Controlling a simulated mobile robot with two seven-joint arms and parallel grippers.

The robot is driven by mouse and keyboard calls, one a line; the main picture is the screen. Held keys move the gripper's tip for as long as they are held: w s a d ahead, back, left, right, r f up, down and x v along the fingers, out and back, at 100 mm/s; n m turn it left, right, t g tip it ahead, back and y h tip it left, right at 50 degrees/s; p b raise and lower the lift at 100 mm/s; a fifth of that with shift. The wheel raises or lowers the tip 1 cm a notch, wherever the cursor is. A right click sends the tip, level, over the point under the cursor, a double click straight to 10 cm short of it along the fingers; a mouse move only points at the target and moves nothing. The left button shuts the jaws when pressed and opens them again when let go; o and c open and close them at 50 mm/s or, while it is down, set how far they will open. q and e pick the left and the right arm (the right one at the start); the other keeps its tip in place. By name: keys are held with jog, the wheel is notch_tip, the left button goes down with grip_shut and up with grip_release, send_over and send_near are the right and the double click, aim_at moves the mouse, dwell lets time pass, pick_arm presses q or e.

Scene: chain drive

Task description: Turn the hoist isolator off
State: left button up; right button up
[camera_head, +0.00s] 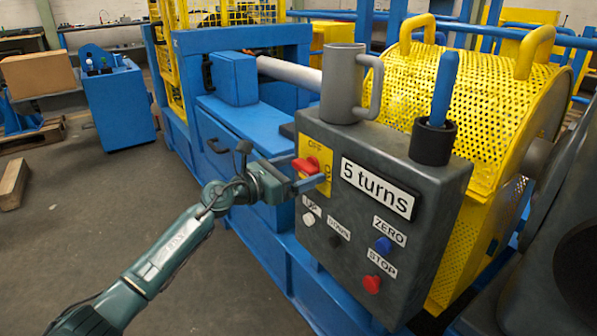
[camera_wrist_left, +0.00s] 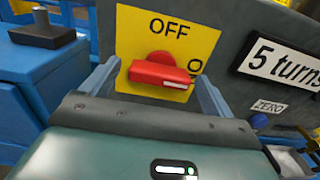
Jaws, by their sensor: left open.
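The hoist isolator is a red rotary knob (camera_head: 312,165) on a yellow plate (camera_head: 318,148) on the left of a dark grey control box (camera_head: 345,235). In the left wrist view the knob (camera_wrist_left: 160,73) has its handle lying roughly level, its end towards a partly hidden mark on the right. The word OFF is at the top of the plate (camera_wrist_left: 200,40). My left gripper (camera_head: 308,181) is open in front of the plate. In the wrist view its fingers (camera_wrist_left: 157,76) stand left and right of the knob; I cannot tell whether they touch it. My right gripper is not in view.
The box carries a white button (camera_head: 309,219), a blue button (camera_head: 383,245) and a red button (camera_head: 371,284). A grey mug (camera_head: 341,85) and a dark holder (camera_head: 432,143) with a blue stick stand on top. A yellow mesh guard (camera_head: 480,90) is behind.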

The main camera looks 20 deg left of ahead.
pick_arm(q)
jog(key=shift+c, duration=0.2)
jog(key=c, duration=0.9)
jog(key=shift+c, duration=0.2)
